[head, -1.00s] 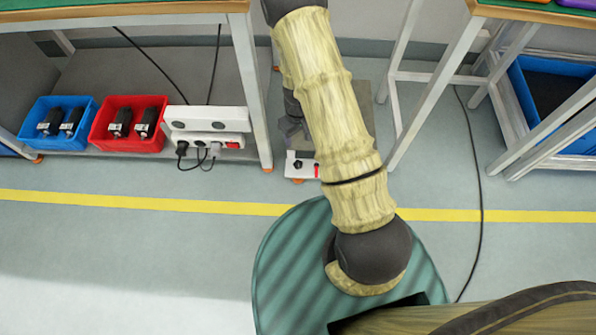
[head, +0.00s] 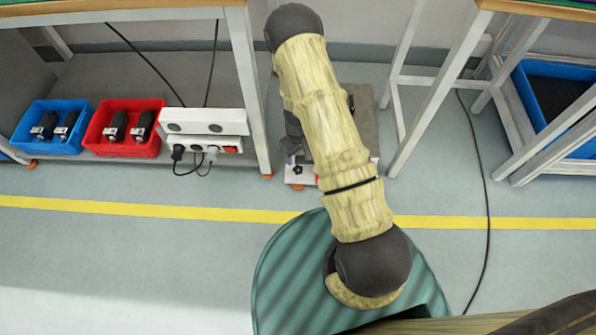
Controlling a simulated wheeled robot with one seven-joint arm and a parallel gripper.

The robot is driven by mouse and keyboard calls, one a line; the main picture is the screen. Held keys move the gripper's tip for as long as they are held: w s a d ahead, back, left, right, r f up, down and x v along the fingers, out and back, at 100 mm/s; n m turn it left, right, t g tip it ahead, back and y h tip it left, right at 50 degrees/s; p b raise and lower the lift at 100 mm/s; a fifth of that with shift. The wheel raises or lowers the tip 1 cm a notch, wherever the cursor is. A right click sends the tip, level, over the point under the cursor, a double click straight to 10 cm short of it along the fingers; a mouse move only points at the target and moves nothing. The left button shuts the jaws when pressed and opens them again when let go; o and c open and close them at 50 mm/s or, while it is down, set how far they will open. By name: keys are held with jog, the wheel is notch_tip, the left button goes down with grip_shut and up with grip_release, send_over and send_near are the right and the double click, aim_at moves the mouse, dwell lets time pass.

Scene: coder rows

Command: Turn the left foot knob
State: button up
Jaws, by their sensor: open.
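A low unit with a grey plate top (head: 365,125) and a white front panel (head: 300,174) stands on the floor, mostly behind my arm. The panel's left end shows a small black knob (head: 297,169) and a red part beside it. A small orange foot (head: 297,187) shows under its left end; the right end is hidden by my arm. I cannot tell which part is the left foot knob. My gripper (head: 290,147), dark grey and partly hidden by my arm, is open just above and behind the panel. It appears apart from the knob, with no held object visible.
A bench frame with a lower shelf (head: 90,85) stands at left, holding a blue bin (head: 24,140), a red bin (head: 104,148) and a white socket box (head: 205,122). A white-legged table (head: 420,105) stands at right. A black cable (head: 487,205) crosses the clear floor.

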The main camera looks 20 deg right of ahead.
aim_at(298, 169)
notch_tip(298, 169, down, 11)
jog(key=b, duration=0.5)
jog(key=shift+r, duration=0.2)
jog(key=c, duration=1)
jog(key=shift+o, duration=0.2)
jog(key=m+p, duration=0.2)
jog(key=p, duration=0.1)
jog(key=shift+r, duration=0.25)
jog(key=shift+m+p, duration=1)
jog(key=shift+m, duration=0.2)
jog(key=shift+f+m, duration=0.2)
jog(key=shift+m, duration=0.2)
